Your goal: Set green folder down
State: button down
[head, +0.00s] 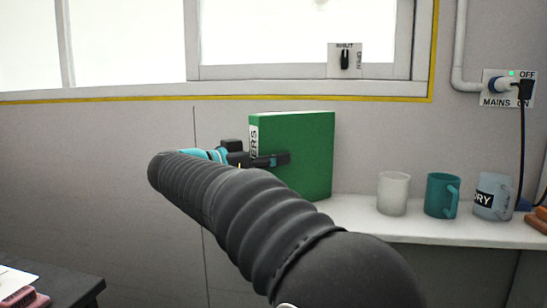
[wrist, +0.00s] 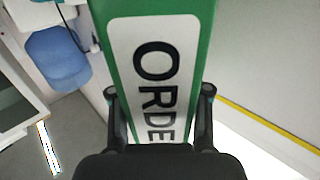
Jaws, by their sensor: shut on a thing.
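The green folder (head: 308,150) stands upright in the head view, at the left end of the white shelf. Its white spine label (wrist: 152,70) with black letters fills the middle of the wrist view. My gripper (head: 278,160) is shut on the folder, and in the wrist view its two fingers (wrist: 160,100) lie one on each side of the spine. My arm hides the folder's lower left part, so I cannot tell whether its bottom touches the shelf.
On the white shelf (head: 410,231), right of the folder, stand a pale mug (head: 393,193), a teal mug (head: 441,195) and a grey-blue labelled mug (head: 491,196). A window (head: 300,35) is behind. A dark table (head: 62,285) is at lower left.

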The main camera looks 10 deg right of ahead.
jog(key=c, duration=0.5)
grip_release()
jog(key=shift+f, duration=0.1)
jog(key=shift+c, duration=0.2)
